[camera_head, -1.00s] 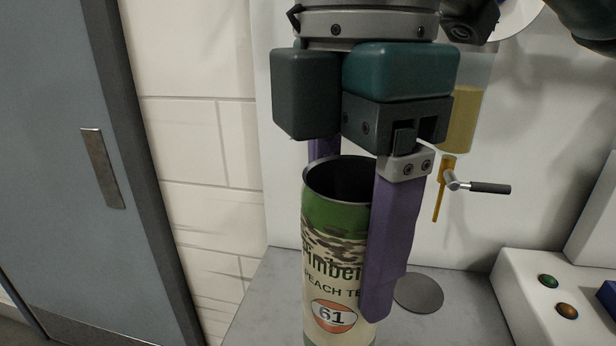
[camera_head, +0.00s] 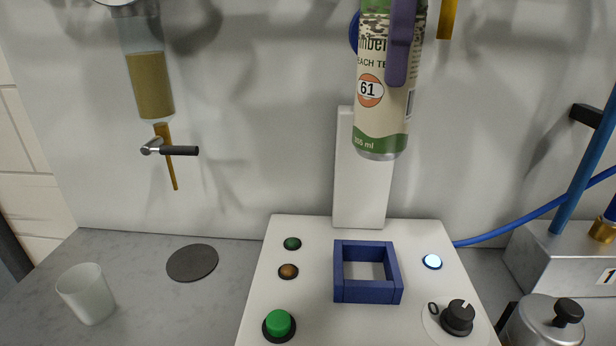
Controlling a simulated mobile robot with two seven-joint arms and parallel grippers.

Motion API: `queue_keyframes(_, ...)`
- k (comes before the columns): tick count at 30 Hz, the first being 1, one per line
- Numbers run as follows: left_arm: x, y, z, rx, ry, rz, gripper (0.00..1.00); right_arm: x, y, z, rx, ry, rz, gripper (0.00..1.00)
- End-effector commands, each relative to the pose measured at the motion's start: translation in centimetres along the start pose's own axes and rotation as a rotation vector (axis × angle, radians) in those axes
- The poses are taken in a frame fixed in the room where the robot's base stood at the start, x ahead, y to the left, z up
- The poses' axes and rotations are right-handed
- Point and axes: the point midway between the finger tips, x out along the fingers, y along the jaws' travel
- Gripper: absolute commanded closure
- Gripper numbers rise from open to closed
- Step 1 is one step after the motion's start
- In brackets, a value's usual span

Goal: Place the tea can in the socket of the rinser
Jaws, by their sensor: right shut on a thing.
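The tea can (camera_head: 377,110), cream and green with a "61" badge, hangs upright at the top of the head view, its top cut off. My right gripper (camera_head: 392,50) is shut on it; one purple finger shows along its right side. The can is in the air, above and behind a blue square frame (camera_head: 369,292) on a white sloped console (camera_head: 300,315). The frame is open on top and empty. It looks like the socket, though no label names the console as the rinser. My left gripper is not in view.
The console has a green button (camera_head: 279,323), a lit button (camera_head: 432,261) and a black knob (camera_head: 458,316). A white upright panel (camera_head: 358,200) stands behind the frame. A frosted cup (camera_head: 86,294) and dark disc (camera_head: 192,263) are left. A metal box (camera_head: 560,262) and blue hose (camera_head: 520,220) are right.

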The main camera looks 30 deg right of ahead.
Motion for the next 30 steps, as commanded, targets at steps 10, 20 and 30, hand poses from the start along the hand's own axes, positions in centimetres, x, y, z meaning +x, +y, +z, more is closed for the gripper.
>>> queue_keyframes(10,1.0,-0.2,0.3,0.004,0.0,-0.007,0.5,6.9,0.1,0.4,0.012,-0.007,-0.005,0.81)
queue_keyframes(20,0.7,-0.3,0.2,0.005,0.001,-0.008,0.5,14.7,0.1,0.2,0.01,-0.004,-0.001,0.81)
queue_keyframes(30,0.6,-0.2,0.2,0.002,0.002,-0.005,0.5,18.9,0.1,0.2,0.01,-0.004,-0.002,0.81)
